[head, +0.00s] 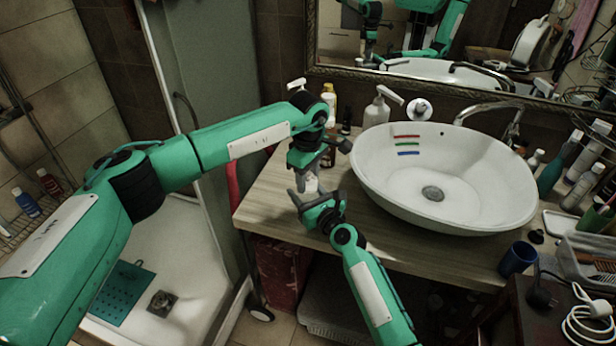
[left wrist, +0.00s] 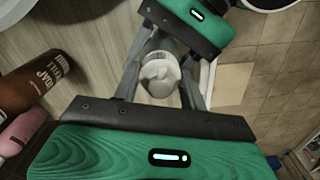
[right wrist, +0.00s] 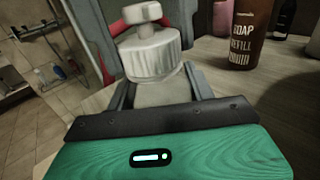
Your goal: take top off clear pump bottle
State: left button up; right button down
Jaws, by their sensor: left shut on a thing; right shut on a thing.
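The pump bottle (right wrist: 160,92) has a see-through body, a white ribbed collar and a white pump top (right wrist: 150,55). It stands upright between my two grippers near the counter's front left edge. My right gripper (head: 318,198) is shut on the bottle's body from the front, its fingers on both sides below the collar. My left gripper (head: 303,180) comes down from above and is shut on the pump top, which shows between its fingers in the left wrist view (left wrist: 160,76). The top still sits on the bottle. In the head view the grippers hide most of the bottle.
A brown soap refill bottle (right wrist: 246,30) stands close by; it also shows in the left wrist view (left wrist: 32,82). A white basin (head: 450,205) fills the counter to the right. Another pump bottle (head: 377,110) stands behind. A blue cup (head: 517,259) is at the right front.

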pick_arm(q)
jog(key=n, duration=1.5)
jog(key=shift+n, duration=0.4)
jog(key=n, duration=0.4)
jog(key=shift+n, duration=0.3)
jog(key=n, duration=0.4)
jog(key=shift+n, duration=0.4)
jog(key=n, duration=0.4)
jog(key=shift+r+n, duration=0.1)
jog(key=shift+n, duration=0.2)
jog(key=n, duration=0.4)
jog(key=shift+n, duration=0.4)
jog(key=n, duration=0.4)
jog(key=shift+w+n, duration=0.1)
jog(key=shift+n, duration=0.3)
